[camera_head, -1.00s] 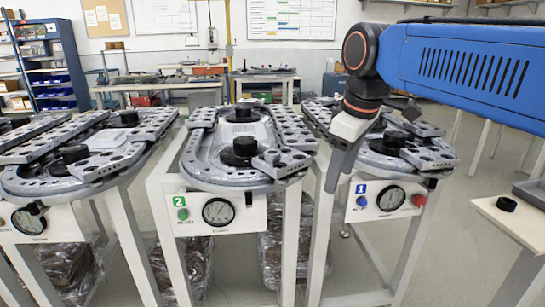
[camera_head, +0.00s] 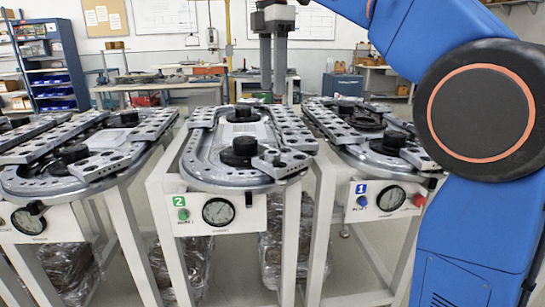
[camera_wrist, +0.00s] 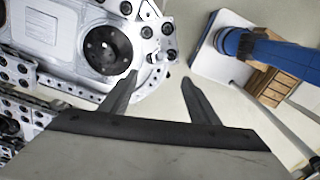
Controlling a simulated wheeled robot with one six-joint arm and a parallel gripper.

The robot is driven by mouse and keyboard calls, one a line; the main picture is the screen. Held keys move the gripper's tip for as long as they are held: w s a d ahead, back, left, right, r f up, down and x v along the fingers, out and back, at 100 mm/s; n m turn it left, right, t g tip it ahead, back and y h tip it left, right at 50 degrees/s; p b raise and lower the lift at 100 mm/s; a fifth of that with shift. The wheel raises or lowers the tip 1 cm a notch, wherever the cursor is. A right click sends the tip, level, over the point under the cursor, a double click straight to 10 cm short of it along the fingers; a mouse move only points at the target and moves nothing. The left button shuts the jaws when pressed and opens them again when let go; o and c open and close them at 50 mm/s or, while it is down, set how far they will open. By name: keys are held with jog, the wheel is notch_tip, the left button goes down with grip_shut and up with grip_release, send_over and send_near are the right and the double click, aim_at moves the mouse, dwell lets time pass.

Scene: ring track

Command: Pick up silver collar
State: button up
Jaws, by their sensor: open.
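A small silver collar (camera_head: 271,155) appears to sit on the front right of the middle ring track (camera_head: 187,160), on the bench marked 2, close to the end of a drilled block. In the wrist view the likely collar (camera_wrist: 168,28) shows just above and between my fingertips, small and not sharp. My gripper (camera_head: 272,102) points down above the far part of the middle bench, open and empty. In the wrist view its two fingers (camera_wrist: 160,75) are spread, with the left tip near the track's edge. No contact with the collar shows.
Similar tracks stand left (camera_head: 50,180) and right (camera_head: 360,140). Gaps of bare floor separate the benches.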

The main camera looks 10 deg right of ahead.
aim_at(272, 152)
notch_tip(272, 152, down, 17)
jog(key=shift+f, duration=0.1)
jog(key=shift+w, duration=0.1)
jog(key=c, duration=1.4)
jog(key=shift+o, duration=0.2)
